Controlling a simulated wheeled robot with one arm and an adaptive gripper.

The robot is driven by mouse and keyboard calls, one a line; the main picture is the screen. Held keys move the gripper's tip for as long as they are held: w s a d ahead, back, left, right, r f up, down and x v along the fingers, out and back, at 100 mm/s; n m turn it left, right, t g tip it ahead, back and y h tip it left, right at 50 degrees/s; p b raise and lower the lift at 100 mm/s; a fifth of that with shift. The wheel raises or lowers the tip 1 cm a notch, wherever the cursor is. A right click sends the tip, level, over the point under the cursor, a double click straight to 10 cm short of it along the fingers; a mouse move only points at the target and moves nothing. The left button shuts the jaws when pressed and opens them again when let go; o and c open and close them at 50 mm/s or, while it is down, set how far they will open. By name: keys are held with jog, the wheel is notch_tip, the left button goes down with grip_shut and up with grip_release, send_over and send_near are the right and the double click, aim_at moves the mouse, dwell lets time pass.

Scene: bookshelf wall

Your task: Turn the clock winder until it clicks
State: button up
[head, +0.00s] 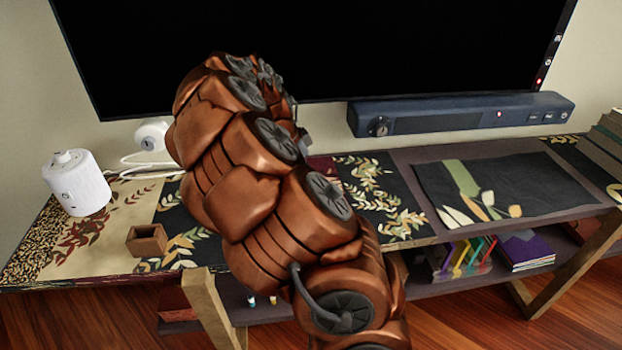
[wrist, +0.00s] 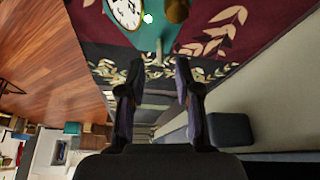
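The clock (wrist: 150,35) shows at the top edge of the wrist view, partly cut off. It has a teal body and a white dial (wrist: 125,12) with dark marks. A small pale stem-like part (wrist: 158,52) juts from the teal body toward my fingertips; it may be the winder, but it is too small to be sure. My gripper (wrist: 157,72) is open, with its two dark fingers apart and pointing toward that part. Nothing shows held between them. In the head view my arm hides the clock and most of my gripper.
A dark soundbar (head: 460,114) stands at the back below a large screen (head: 320,45). A white cylinder (head: 77,183) and a small brown box (head: 147,240) are on the left of the patterned shelf top (head: 105,225). A dark mat (head: 510,190) lies flat on the right.

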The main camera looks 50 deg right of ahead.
jog(key=v, duration=0.8)
jog(key=shift+r, duration=0.3)
dwell(0.6)
jog(key=s+a+f+n+y, duration=0.2)
jog(key=s+a+f+n, duration=0.1)
jog(key=s+a+n, duration=0.95)
jog(key=s+a+f+n+y, duration=0.2)
jog(key=s+a+f+n, duration=0.1)
jog(key=s+a+n, duration=0.95)
notch_tip(320, 180, up, 13)
jog(key=s+a+m+p, duration=0.1)
jog(key=a+m+p, duration=0.1)
jog(key=p, duration=1)
jog(key=shift+a+f+m, duration=0.25)
jog(key=shift+a+m, duration=0.05)
jog(key=shift+a, duration=0.15)
jog(key=shift+d, duration=0.15)
